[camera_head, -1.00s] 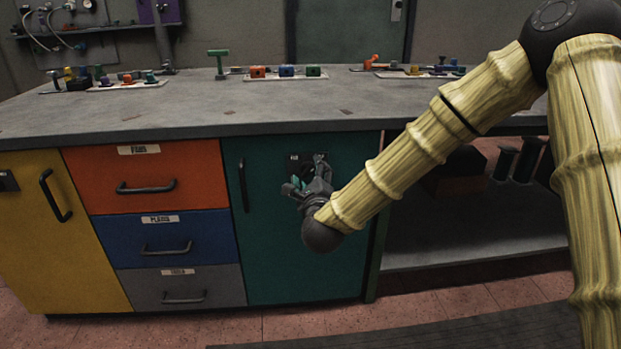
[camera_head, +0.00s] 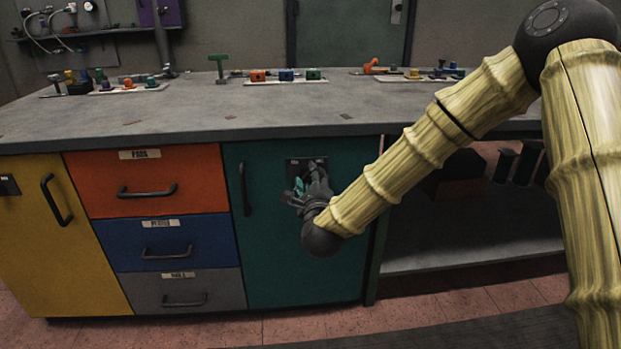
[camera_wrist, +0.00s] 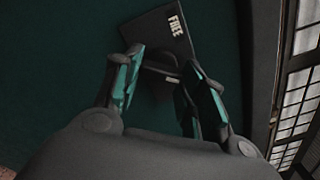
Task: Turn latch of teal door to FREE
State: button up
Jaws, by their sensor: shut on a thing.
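The teal door (camera_head: 270,265) is shut at the right end of the cabinet, with a dark vertical handle (camera_head: 244,188) on its left. Its dark latch plate (camera_head: 293,167) is high on the door, partly hidden by my gripper (camera_head: 306,184). In the wrist view the plate (camera_wrist: 152,32) appears tilted and bears the word FREE. The dark latch knob (camera_wrist: 160,66) lies between the teal-padded fingers of my gripper (camera_wrist: 165,68), which is shut on it. The knob's exact angle is hard to tell.
A yellow door (camera_head: 45,250) and orange (camera_head: 190,165), blue (camera_head: 205,230) and grey (camera_head: 225,290) drawers are to the left. The grey worktop (camera_head: 200,115) above holds several small fixtures. An open shelf (camera_head: 450,250) lies to the right.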

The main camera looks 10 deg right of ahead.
jog(key=n+p, duration=0.2)
jog(key=n, duration=0.1)
jog(key=n+p, duration=0.2)
jog(key=n, duration=0.1)
jog(key=n+p, duration=0.2)
jog(key=p, duration=0.1)
jog(key=shift+r+n, duration=0.35)
jog(key=shift+n, duration=0.05)
jog(key=n+p, duration=0.2)
jog(key=n, duration=0.1)
jog(key=shift+n, duration=0.3)
jog(key=shift+n+p, duration=1.55)
jog(key=shift+n, duration=0.75)
jog(key=shift+f, duration=0.1)
jog(key=o, duration=1)
jog(key=shift+o, duration=0.2)
